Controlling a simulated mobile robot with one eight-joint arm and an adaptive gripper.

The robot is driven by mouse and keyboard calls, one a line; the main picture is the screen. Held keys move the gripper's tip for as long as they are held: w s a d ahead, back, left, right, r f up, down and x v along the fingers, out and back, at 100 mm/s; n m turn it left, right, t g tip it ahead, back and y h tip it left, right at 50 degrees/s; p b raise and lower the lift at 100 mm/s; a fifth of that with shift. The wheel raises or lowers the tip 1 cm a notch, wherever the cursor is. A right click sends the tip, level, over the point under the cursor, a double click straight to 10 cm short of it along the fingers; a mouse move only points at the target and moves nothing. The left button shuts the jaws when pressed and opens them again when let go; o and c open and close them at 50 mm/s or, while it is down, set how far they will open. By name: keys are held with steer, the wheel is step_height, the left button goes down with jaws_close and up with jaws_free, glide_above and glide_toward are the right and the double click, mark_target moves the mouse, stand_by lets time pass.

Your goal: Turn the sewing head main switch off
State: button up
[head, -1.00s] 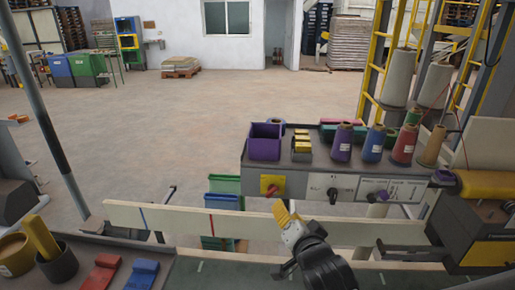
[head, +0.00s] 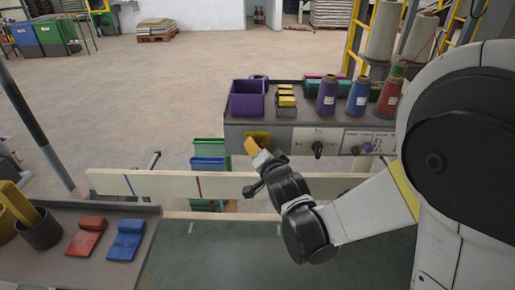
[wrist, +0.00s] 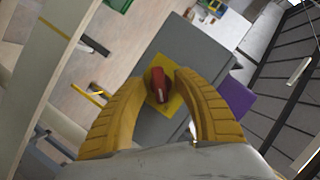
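The main switch is a red rotary knob (wrist: 158,85) on a yellow plate (head: 259,136) at the left of the grey panel's front face. In the head view, my gripper covers the knob and only part of the plate shows. In the wrist view, the two yellow curved fingers of my gripper (wrist: 162,78) are open, one on each side of the red knob, with gaps visible. The knob's handle looks roughly in line with the fingers. I cannot tell how deep the tips reach around it. My gripper also shows in the head view (head: 251,146).
The grey panel box (head: 232,125) carries a purple bin (head: 248,99), yellow-topped pieces and thread cones (head: 326,97). A black selector (head: 318,149) sits right of the switch. A pale rail (head: 150,184) runs below, under my arm. Red and blue blocks (head: 125,240) lie at lower left.

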jaws_close()
steer(key=shift+n, duration=0.3)
steer(key=shift+a+r+n+g+h, duration=0.1)
steer(key=shift+n+g+h, duration=0.2)
steer(key=shift+n+h, duration=0.65)
steer(key=n+h, duration=0.2)
steer(key=n, duration=0.1)
steer(key=n+h+b, duration=0.2)
steer(key=n, duration=0.2)
steer(key=shift+a+h, duration=0.1)
steer(key=shift+h, duration=0.25)
steer(key=shift+n+h+b, duration=0.8)
steer(key=shift+n+b, duration=0.05)
steer(key=shift+n, duration=0.5)
